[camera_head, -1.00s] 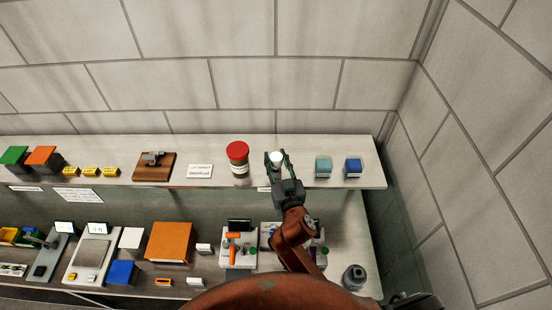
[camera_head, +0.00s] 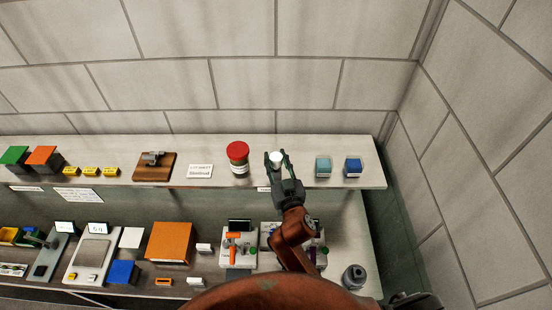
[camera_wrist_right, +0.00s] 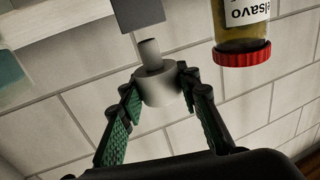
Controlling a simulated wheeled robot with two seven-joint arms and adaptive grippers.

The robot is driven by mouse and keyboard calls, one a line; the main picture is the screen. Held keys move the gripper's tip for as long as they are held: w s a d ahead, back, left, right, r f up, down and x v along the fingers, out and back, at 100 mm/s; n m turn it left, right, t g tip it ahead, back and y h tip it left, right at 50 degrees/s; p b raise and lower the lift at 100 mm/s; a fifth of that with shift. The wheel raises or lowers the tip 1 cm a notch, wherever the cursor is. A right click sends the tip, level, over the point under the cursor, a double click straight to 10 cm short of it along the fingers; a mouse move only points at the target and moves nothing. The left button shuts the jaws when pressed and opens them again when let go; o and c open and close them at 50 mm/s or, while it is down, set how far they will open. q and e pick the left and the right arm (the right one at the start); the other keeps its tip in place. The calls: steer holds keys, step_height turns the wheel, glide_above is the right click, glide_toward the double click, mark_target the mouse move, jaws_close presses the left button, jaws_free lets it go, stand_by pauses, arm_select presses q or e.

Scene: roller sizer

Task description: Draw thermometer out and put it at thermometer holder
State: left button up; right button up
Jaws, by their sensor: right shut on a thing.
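The thermometer (camera_head: 276,158) shows a pale round head at the upper shelf, to the right of the red-capped jar. My right gripper (camera_head: 279,165) is shut on this head. In the right wrist view the thermometer (camera_wrist_right: 158,90) is a pale cylinder between the green finger pads of my right gripper (camera_wrist_right: 160,95), with a thinner grey stem. The stem runs toward a grey block (camera_wrist_right: 136,12); whether it is still inside it I cannot tell. I cannot tell which item is the thermometer holder. My left gripper is not in view.
The red-capped jar (camera_head: 238,160) stands close left of my gripper and shows in the right wrist view (camera_wrist_right: 243,30). Teal (camera_head: 323,167) and blue (camera_head: 353,168) containers stand to the right. A wooden block with a metal piece (camera_head: 154,166) is farther left. The lower bench is crowded.

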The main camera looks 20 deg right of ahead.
mark_target(276, 166)
steer(key=shift+f+b, duration=1.7)
steer(key=shift+f, duration=0.3)
steer(key=o, duration=1.2)
steer(key=shift+o, duration=0.2)
steer(key=s, duration=1.2)
steer(key=shift+a, duration=0.15)
